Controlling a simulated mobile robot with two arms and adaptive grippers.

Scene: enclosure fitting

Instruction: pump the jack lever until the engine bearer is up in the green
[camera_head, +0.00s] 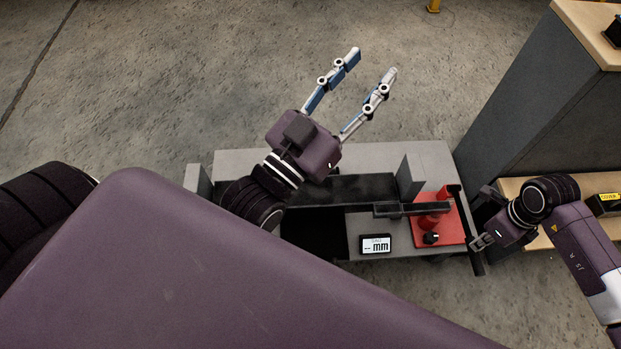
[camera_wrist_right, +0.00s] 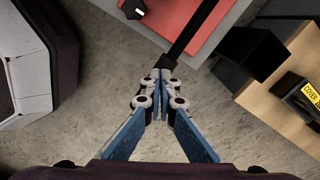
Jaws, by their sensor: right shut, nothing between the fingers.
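The red jack (camera_head: 428,221) sits on the grey bench at the right. Its black lever (camera_head: 467,225) slopes down along the jack's right side; in the right wrist view the lever (camera_wrist_right: 192,35) runs to just ahead of the fingertips. My right gripper (camera_head: 478,241) is shut and empty beside the lever's lower part; it also shows in the right wrist view (camera_wrist_right: 160,78). I cannot tell whether it touches the lever. My left gripper (camera_head: 373,64) is open and empty above the floor beyond the bench. I cannot make out the engine bearer for certain, and no green mark shows.
A small display (camera_head: 375,244) marked "mm" stands left of the jack; its value is unreadable. Grey upright blocks (camera_head: 411,177) and a dark bar (camera_head: 400,209) stand near the jack. Open floor lies beyond the bench.

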